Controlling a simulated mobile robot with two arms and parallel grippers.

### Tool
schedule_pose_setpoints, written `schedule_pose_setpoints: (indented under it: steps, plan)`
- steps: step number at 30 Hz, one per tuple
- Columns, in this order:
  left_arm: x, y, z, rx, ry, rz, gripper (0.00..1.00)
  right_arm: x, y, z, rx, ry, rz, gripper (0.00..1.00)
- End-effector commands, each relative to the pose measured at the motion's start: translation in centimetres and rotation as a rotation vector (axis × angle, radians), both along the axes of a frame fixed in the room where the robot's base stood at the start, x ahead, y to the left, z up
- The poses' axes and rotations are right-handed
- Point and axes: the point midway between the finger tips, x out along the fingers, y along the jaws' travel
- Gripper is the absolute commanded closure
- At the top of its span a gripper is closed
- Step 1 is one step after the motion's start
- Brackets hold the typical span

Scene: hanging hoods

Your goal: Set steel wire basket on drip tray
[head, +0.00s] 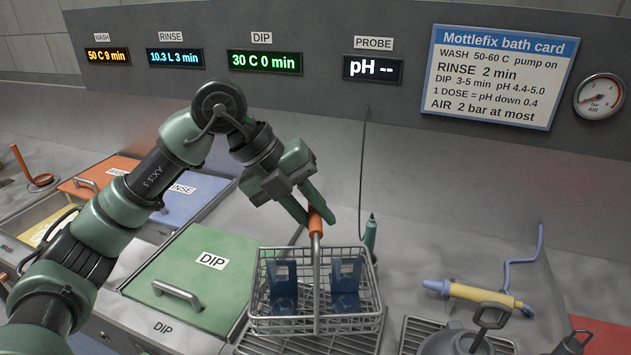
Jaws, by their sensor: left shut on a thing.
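The steel wire basket (345,318) holds two blue parts (283,285) and has a tall handle with an orange grip (318,221) at its top. My left gripper (309,211) has its green fingers shut on the orange grip. The basket hangs upright over, or stands on, the slatted drip tray (290,345), just right of the green DIP lid. I cannot tell if its bottom touches the slats. The basket hides much of the tray. My right gripper is not in view.
The green DIP lid (195,275) is down, with a bar handle on top. The blue RINSE lid (186,200) and orange WASH lid (98,178) lie further left. A teal probe (371,235) stands behind the basket. A yellow tool (470,294) and a grey lidded vessel (455,343) are at the right.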

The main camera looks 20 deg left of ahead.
Motion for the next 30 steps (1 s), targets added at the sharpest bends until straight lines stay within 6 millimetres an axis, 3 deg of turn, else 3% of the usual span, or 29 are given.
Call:
schedule_pose_setpoints:
  steps: [3, 9, 14, 22, 30]
  plan:
    - [-0.1, 0.0, -2.4, -0.003, 0.000, 0.000, 1.00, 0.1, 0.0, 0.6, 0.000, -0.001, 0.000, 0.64]
    - [0.0, -0.1, -5.2, -0.004, -0.004, -0.001, 1.00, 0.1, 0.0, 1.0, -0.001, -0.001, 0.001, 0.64]
    - [0.0, -0.1, -6.1, -0.005, -0.005, -0.001, 1.00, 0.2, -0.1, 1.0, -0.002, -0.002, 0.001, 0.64]
    - [0.0, 0.0, -9.1, -0.004, -0.004, -0.001, 1.00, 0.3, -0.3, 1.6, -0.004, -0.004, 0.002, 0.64]
    - [0.1, -0.1, -9.7, -0.004, -0.007, -0.001, 1.00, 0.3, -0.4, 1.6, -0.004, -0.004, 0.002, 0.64]
